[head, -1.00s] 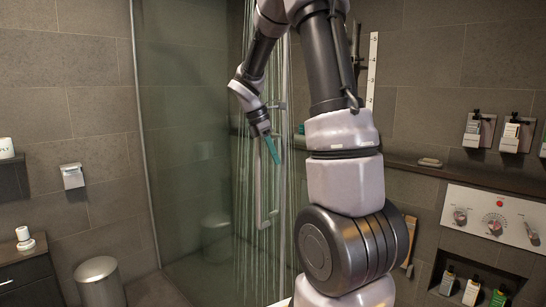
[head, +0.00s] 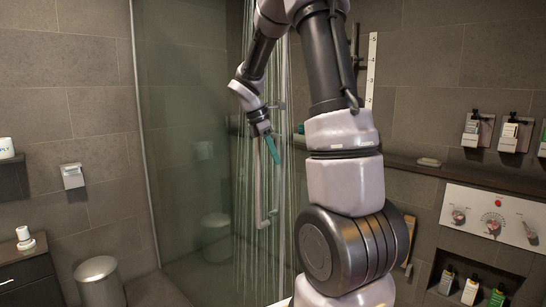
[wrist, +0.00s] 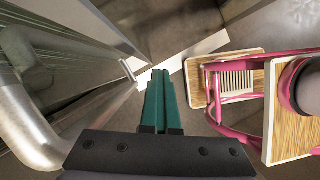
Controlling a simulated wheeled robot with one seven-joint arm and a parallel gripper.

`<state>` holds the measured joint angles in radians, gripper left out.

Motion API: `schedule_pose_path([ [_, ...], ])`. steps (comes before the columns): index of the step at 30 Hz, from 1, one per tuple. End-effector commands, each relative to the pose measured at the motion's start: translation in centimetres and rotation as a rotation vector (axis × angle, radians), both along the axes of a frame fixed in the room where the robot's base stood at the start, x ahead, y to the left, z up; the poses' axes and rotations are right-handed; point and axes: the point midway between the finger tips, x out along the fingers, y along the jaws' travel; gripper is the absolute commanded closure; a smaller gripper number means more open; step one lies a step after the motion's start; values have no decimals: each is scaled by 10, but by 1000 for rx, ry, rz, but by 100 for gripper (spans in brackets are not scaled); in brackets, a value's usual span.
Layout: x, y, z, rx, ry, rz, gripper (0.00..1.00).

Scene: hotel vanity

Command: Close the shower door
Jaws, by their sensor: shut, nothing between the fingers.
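The shower door is a tall glass panel with a long vertical metal handle (head: 258,190), seen left of my arm in the head view. Water streaks show around it. In the wrist view a thick curved metal bar (wrist: 25,105), which looks like the handle, runs along the left. My gripper (head: 273,150) has teal fingers, pressed together and empty, beside the handle's upper part. In the wrist view the shut fingers (wrist: 161,85) point toward a pale strip and the floor, right of the bar. Whether they touch the door cannot be told.
A fixed glass panel (head: 185,130) stands at the left, with a metal bin (head: 98,281) outside it. A ledge and a control panel (head: 492,216) line the right wall. A pink-framed wooden seat (wrist: 230,85) is close on the right in the wrist view.

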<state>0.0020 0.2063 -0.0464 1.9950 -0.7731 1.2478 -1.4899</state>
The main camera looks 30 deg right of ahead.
Motion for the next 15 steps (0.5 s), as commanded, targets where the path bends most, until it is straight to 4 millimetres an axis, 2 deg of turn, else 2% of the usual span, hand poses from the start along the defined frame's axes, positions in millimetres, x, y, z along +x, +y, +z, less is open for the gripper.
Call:
schedule_pose_path([
  [6,0,0,0,0,0,0,100],
  [7,0,0,0,0,0,0,95],
  [11,0,0,0,0,0,0,45],
  [15,0,0,0,0,0,0,43],
])
